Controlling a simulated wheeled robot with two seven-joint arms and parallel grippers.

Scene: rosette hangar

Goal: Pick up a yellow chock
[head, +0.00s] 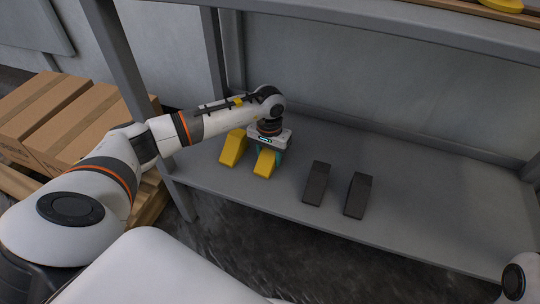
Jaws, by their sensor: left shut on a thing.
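Two yellow chocks are on the grey lower shelf (420,218). One yellow chock (233,148) stands to the left of my gripper. The other yellow chock (264,164) is right under my left gripper (267,153), which points down from above. The left gripper is shut on this second chock; its fingers show at the chock's sides. I cannot tell whether the chock is touching the shelf or slightly raised. My right gripper is not in view; only a bit of my right arm shows at the lower right corner.
Two dark chocks, one (316,183) nearer and another (357,195) farther right, stand on the same shelf. A shelf post (146,90) rises left of the chocks, and an upper shelf (400,30) hangs above. Cardboard boxes (75,120) sit on a pallet at left. The shelf's right part is clear.

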